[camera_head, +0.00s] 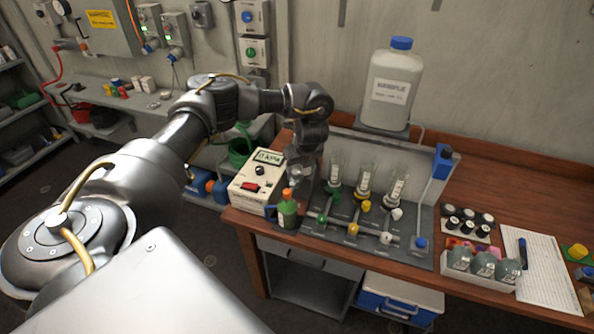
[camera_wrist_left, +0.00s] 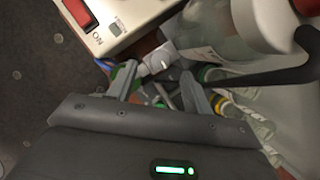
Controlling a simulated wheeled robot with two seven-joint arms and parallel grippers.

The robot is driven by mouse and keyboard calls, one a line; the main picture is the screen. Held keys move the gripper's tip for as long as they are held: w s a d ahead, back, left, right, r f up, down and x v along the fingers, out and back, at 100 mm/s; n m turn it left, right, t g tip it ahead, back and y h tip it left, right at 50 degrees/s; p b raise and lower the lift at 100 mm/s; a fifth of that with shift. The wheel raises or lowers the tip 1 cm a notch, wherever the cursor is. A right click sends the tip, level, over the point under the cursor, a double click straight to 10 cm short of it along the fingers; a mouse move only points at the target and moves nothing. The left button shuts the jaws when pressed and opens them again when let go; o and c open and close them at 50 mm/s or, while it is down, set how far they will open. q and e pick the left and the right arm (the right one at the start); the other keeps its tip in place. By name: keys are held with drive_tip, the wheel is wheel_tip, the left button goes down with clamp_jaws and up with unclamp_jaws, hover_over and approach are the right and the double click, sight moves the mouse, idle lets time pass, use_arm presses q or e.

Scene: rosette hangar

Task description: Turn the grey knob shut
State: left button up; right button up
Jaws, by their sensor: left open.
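A grey panel (camera_head: 368,243) on the wooden bench carries green, yellow and pale grey knobs below three clear tubes. One pale grey knob (camera_head: 386,238) sits at the lower right of its front, with another pale grey fitting (camera_head: 397,214) above it. I cannot tell which one the task means. My left gripper (camera_head: 303,190) points down at the panel's left end, by the green knobs and well left of the pale grey ones. In the left wrist view its jaws (camera_wrist_left: 160,86) are apart, with a pale fitting (camera_wrist_left: 158,60) beyond the fingertips. My right gripper is out of view.
A white meter box (camera_head: 258,180) and an orange-capped green bottle (camera_head: 288,209) stand close to my left gripper. A large white jug (camera_head: 390,88) stands behind the panel. Black-capped vials (camera_head: 470,222), a bottle tray (camera_head: 478,279) and a paper sheet (camera_head: 548,265) lie right.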

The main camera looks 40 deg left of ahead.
sight(296, 172)
use_arm(q)
drive_tip(key=b+x, duration=0.1)
drive_tip(key=x, duration=0.4)
drive_tip(key=shift+d, duration=0.1)
drive_tip(key=c, duration=1)
drive_tip(key=shift+o, duration=0.2)
